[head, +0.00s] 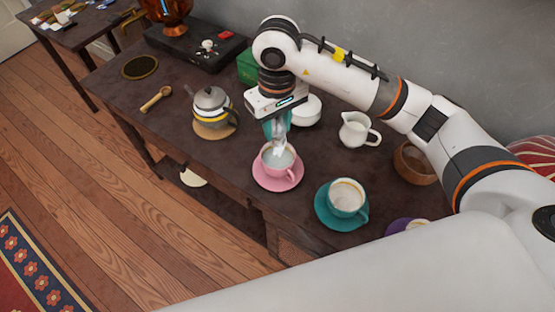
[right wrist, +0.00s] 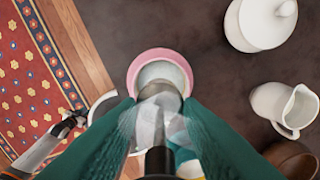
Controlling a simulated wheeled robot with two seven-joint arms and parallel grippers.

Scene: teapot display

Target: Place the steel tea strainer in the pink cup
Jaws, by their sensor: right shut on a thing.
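The pink cup (head: 279,163) stands on a pink saucer (head: 263,184) at the table's front edge. It also shows in the right wrist view (right wrist: 166,70). My right gripper (head: 277,130) points down above the cup. Its teal fingers are shut on the steel tea strainer (right wrist: 160,97), whose dark handle (right wrist: 158,161) is between them. The strainer's bowl overlaps the cup's opening in the right wrist view; I cannot tell whether it touches the cup. My left gripper (right wrist: 68,124) shows small at the left of the right wrist view, its jaws unclear.
A teal cup (head: 346,196) on a saucer stands to the right, with a white pitcher (head: 355,130) behind. A grey teapot (head: 211,104) stands left, near a wooden scoop (head: 156,98). A white lidded pot (right wrist: 262,22) is behind the gripper. The table's left front is mostly clear.

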